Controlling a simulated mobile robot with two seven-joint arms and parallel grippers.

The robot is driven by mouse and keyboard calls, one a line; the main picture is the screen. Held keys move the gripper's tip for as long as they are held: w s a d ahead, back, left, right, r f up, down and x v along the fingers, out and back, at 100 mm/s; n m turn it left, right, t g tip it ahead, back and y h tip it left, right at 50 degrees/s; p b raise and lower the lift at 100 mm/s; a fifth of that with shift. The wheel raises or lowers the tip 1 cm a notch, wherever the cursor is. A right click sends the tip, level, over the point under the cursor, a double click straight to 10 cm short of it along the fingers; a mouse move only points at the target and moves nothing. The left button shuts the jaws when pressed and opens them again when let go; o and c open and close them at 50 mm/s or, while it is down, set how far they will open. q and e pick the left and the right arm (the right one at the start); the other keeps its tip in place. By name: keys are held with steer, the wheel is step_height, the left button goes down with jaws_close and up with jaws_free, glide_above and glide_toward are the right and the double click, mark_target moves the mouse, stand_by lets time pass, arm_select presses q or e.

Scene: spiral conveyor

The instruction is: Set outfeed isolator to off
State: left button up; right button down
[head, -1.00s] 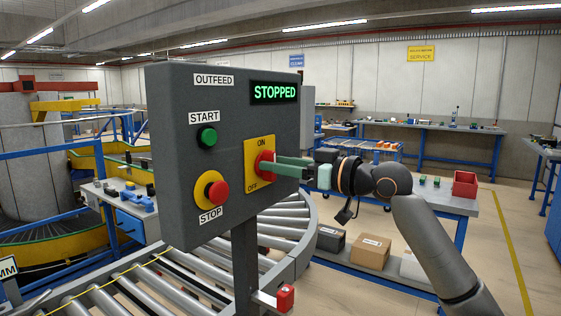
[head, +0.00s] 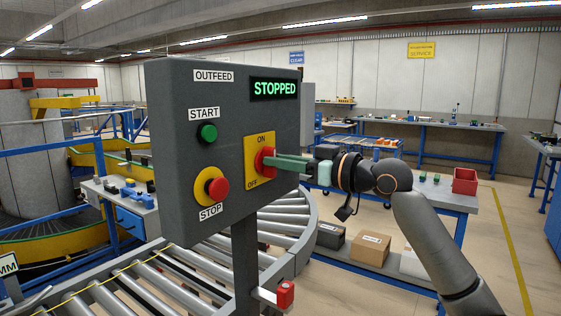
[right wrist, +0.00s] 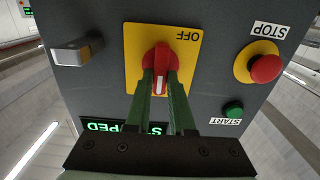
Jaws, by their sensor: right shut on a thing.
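The outfeed isolator is a red rotary knob (head: 264,160) on a yellow plate (head: 250,181) marked ON at the top and OFF at the lower left. The plate is on the front of a grey control box (head: 177,160). My right gripper (head: 275,162) comes in from the right, its green fingers shut on the knob. In the right wrist view, the knob (right wrist: 159,58) sits between the fingertips (right wrist: 160,75), with its white mark pointing away from the OFF label. The fingers hide the ON label there. My left gripper is not in view.
The box also has a green START button (head: 208,133), a red STOP button (head: 218,188) and a display (head: 274,90) reading STOPPED. A roller conveyor (head: 150,290) runs below and behind it. A bench with a red bin (head: 465,181) stands at the right.

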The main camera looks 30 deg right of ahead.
steer(key=shift+n, duration=0.3)
steer(key=shift+s+a+f+n+p, duration=0.15)
steer(key=shift+n+p, duration=0.45)
steer(key=shift+n, duration=3.75)
steer(key=shift+w+a+f+n+p, duration=0.15)
steer(key=shift+n+p, duration=0.45)
steer(key=shift+n, duration=3.75)
steer(key=shift+s, duration=0.1)
steer(key=c, duration=0.8)
jaws_free()
steer(key=shift+s+d, duration=0.1)
